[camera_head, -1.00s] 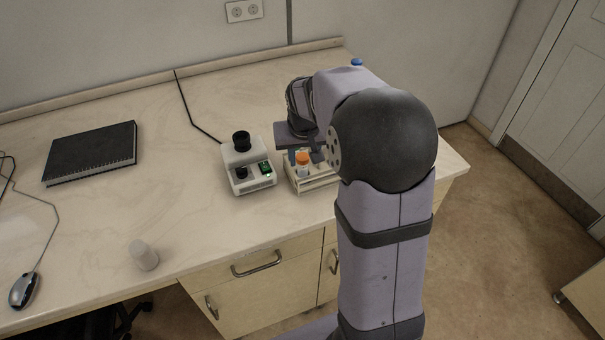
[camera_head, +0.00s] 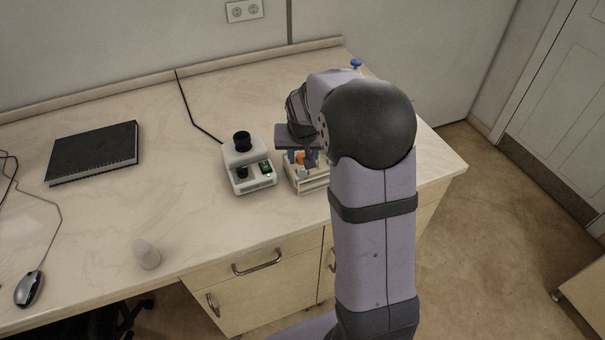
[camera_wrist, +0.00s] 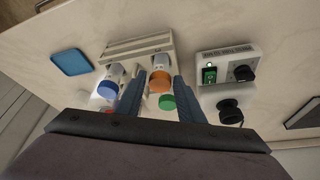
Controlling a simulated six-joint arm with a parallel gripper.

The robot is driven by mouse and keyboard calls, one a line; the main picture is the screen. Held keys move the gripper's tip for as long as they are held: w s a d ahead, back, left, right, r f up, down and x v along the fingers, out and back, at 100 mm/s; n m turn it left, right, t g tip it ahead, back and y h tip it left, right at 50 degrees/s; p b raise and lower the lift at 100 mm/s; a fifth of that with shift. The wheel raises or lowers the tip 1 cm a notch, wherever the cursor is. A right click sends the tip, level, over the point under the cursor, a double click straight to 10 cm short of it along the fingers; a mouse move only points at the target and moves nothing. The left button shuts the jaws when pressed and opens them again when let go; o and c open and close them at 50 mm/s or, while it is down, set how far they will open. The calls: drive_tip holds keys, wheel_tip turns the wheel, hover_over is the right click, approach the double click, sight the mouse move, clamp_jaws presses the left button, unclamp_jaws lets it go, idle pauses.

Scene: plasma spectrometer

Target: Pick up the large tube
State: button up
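A light tube rack (camera_head: 311,187) stands on the bench, also seen in the wrist view (camera_wrist: 135,45). It holds a tube with an orange cap (camera_wrist: 160,82), a blue-capped tube (camera_wrist: 108,89) and a green-capped one (camera_wrist: 167,102). The orange cap (camera_head: 300,157) also shows in the head view, partly hidden by my gripper. Which tube is the large one is not certain; the orange-capped and blue-capped ones look wide. My gripper (camera_wrist: 157,90) is open, its two blue-grey fingers on either side of the orange-capped tube. Contact cannot be told.
A white instrument (camera_head: 249,177) with a black knob and green switch stands just left of the rack. A black notebook (camera_head: 93,153), a mouse (camera_head: 29,289) and a white cup-like item (camera_head: 146,254) lie farther left. A blue square (camera_wrist: 72,62) lies beside the rack.

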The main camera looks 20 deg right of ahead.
sight(302, 172)
drive_tip(key=shift+p+x, duration=0.6)
drive_tip(key=shift+x, duration=1.35)
drive_tip(key=shift+c, duration=0.4)
clamp_jaws()
